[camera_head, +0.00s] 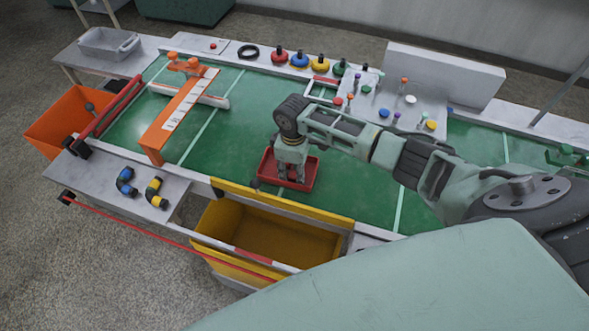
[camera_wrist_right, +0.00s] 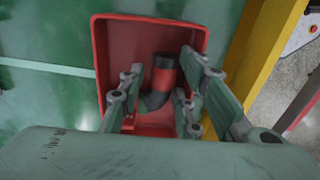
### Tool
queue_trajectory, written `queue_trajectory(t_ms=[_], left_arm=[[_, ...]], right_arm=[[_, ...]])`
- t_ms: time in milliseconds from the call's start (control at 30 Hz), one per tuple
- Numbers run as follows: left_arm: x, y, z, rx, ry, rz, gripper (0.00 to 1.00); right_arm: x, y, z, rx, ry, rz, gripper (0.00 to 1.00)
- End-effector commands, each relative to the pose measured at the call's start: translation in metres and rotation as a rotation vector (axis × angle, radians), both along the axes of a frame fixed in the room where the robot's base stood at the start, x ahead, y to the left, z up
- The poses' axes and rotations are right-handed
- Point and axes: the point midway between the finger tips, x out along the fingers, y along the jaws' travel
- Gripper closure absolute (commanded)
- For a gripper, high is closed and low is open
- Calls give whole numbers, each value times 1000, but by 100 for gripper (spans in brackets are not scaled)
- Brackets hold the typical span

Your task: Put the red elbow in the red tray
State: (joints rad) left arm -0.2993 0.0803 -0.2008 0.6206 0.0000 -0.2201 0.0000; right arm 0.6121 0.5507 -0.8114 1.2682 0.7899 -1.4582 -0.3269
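The red elbow (camera_wrist_right: 164,76), a dark pipe bend with a red band, lies inside the red tray (camera_wrist_right: 100,60) in the right wrist view. The tray also shows on the green surface in the head view (camera_head: 311,178). My right gripper (camera_wrist_right: 158,88) points down into the tray, with its fingers apart on either side of the elbow. A gap shows between the elbow and the right-hand fingers; the lower bend is partly hidden near the left finger. In the head view my right gripper (camera_head: 291,175) hides the elbow. My left gripper is not in view.
A yellow bin (camera_head: 270,235) stands at the near edge beside the tray. Blue (camera_head: 126,181) and yellow (camera_head: 155,193) elbows lie on the grey side shelf. An orange frame (camera_head: 175,115) stands to the left. A grey board with several coloured knobs (camera_head: 410,105) is behind my right arm.

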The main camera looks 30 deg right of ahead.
Motion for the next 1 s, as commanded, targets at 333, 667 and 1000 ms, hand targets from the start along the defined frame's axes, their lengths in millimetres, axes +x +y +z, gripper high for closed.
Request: queue_trajectory(t_ms=[333,667,1000], left_arm=[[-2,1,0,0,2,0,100],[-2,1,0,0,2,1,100],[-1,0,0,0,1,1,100]], right_arm=[[-1,0,0,1,2,1,57],[2,1,41,1,-4,1,57],[2,1,105,1,-1,0,57]])
